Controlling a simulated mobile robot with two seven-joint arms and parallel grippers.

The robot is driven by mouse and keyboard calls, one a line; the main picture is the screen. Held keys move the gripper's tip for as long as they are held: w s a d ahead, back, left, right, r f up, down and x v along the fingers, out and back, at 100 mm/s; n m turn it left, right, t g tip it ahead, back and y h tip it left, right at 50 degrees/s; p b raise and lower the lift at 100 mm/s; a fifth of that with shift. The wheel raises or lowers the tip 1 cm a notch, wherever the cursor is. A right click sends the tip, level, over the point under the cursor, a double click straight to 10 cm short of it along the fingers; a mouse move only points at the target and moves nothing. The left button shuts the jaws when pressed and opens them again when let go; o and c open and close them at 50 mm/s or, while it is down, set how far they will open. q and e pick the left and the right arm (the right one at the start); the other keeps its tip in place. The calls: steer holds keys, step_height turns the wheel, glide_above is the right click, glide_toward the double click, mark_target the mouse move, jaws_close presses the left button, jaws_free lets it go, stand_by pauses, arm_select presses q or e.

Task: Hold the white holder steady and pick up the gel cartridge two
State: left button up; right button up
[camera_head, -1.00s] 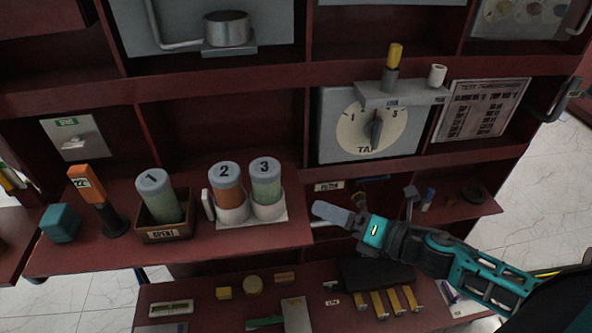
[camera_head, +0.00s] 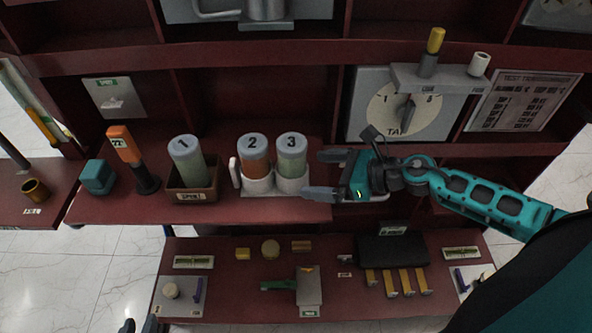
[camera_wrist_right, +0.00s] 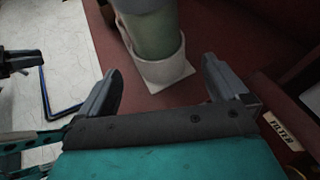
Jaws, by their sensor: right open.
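The white holder (camera_head: 258,184) stands on the red shelf, with a handle at its left and two cups. Gel cartridge two (camera_head: 254,157), orange with a grey lid, stands upright in its left cup. Cartridge three (camera_head: 291,156), green, stands in its right cup. My right gripper (camera_head: 320,174) is open and empty, just right of the holder, its fingers pointing left. In the right wrist view, a green cartridge (camera_wrist_right: 150,28) in a white cup (camera_wrist_right: 160,68) lies ahead, between the open fingers (camera_wrist_right: 165,85) and beyond them. My left gripper (camera_head: 139,325) shows only its parted fingertips at the bottom edge.
Cartridge one (camera_head: 187,160) stands in a brown box (camera_head: 196,195) left of the holder. An orange-handled tool (camera_head: 124,145) and a teal block (camera_head: 97,177) stand further left. A tap dial (camera_head: 404,108) is behind my right arm. The lower shelf (camera_head: 225,277) holds small parts.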

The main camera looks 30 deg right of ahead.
mark_target(271, 172)
steer(key=x, duration=0.6)
steer(key=shift+w+a+f, duration=0.15)
steer(key=shift+a, duration=0.1)
